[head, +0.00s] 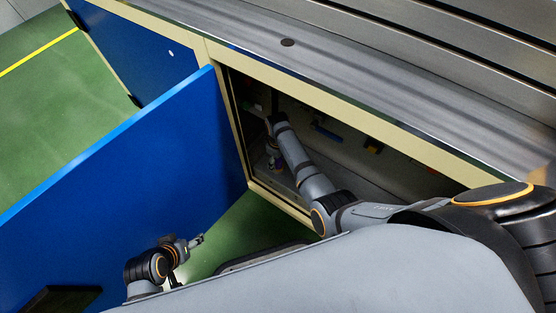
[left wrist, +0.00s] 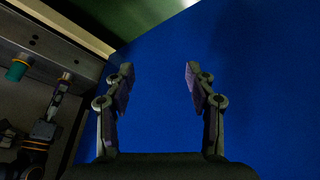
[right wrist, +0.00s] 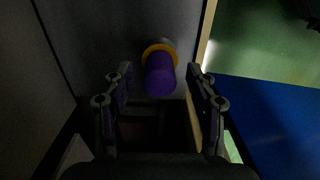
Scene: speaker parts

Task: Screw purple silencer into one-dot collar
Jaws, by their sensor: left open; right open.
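The purple silencer (right wrist: 160,80) is a short cylinder, seen end-on in the right wrist view, with an orange-yellow ring (right wrist: 152,49) at its far end. My right gripper (right wrist: 158,76) is open, its fingers on either side of the silencer in the picture with gaps showing. In the head view my right arm reaches into the cabinet, where its gripper (head: 273,164) is small and dark. My left gripper (left wrist: 159,70) is open and empty, facing the blue door; it also shows in the head view (head: 200,240). I cannot make out a dot on any collar.
The open blue door (head: 120,160) stands left of the cabinet opening. A blue item (head: 325,133) and a yellow item (head: 373,147) are inside the dim cabinet. A teal cylinder (left wrist: 16,70) shows in the left wrist view. The metal worktop (head: 340,60) overhangs the opening.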

